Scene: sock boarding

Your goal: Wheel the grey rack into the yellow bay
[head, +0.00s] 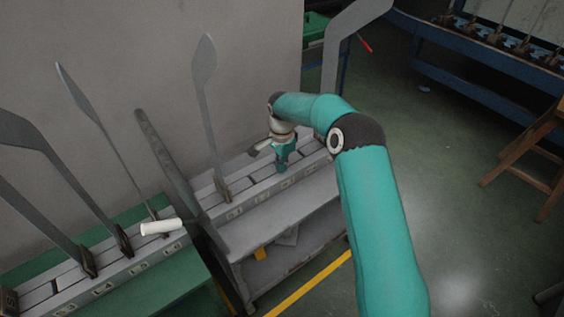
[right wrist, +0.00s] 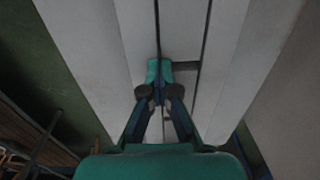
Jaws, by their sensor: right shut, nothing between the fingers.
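The grey rack (head: 290,228) stands against the wall in the middle of the head view, with a slotted, numbered top rail and a lower shelf. A flat grey board (head: 205,110) stands upright in its rail. A yellow floor line (head: 308,286) runs along the rack's front; the rest of the bay marking is hidden or out of view. My right gripper (head: 282,168) points down at the rack's top rail, shut and empty. In the right wrist view its closed fingertips (right wrist: 158,70) are over the slotted rail; whether they touch cannot be told. My left gripper is out of view.
A green rack (head: 165,280) with several grey boards stands close at the left. A white cylinder (head: 161,227) lies near its end. A dark bar (head: 178,170) leans between the racks. A blue bench (head: 470,85) and wooden stool (head: 525,150) stand right. Floor (head: 450,210) between is clear.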

